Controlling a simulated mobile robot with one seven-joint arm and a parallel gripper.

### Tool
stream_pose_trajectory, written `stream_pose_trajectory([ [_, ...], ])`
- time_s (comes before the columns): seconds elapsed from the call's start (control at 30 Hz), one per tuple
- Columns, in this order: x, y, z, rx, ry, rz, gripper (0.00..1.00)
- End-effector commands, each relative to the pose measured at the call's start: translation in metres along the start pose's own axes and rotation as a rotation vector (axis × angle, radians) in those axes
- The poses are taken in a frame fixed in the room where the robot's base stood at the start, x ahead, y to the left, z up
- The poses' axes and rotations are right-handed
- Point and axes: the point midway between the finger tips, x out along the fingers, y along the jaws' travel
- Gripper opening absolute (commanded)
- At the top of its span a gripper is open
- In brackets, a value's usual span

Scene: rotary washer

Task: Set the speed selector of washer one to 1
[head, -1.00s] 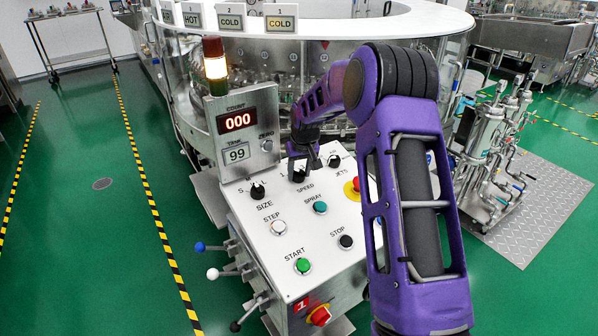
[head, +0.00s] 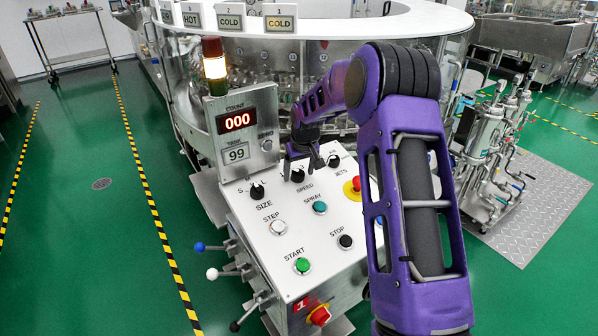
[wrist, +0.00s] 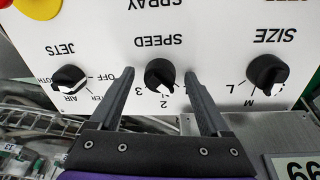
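The washer one control panel (head: 262,215) is white and slanted, with a red "1" tag (head: 301,304) at its lower front. The black SPEED selector (head: 298,176) is at the top middle of the panel. In the wrist view, upside down, the SPEED selector (wrist: 160,73) stands between the two fingers of my gripper (wrist: 158,68). The fingers are open, one on each side, with visible gaps to the knob. The digits 2 and 3 show beside it; the 1 is not visible, likely behind a finger.
The SIZE knob (wrist: 267,72) and JETS knob (wrist: 69,79) flank the selector. A red emergency button (head: 353,188) on yellow is to its right. The display box (head: 238,130) with a lit lamp tower (head: 214,62) rises at the left. Lower buttons include green START (head: 302,265).

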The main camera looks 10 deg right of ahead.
Motion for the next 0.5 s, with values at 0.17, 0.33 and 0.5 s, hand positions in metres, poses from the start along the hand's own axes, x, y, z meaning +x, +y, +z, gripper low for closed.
stream_pose_trajectory([
  [0.17, 0.0, 0.0, 0.0, 0.001, -0.001, -0.001, 0.8],
  [0.33, -0.011, 0.0, -0.001, 0.002, 0.001, 0.0, 0.8],
  [0.5, -0.044, 0.001, -0.002, 0.002, 0.004, 0.001, 0.8],
])
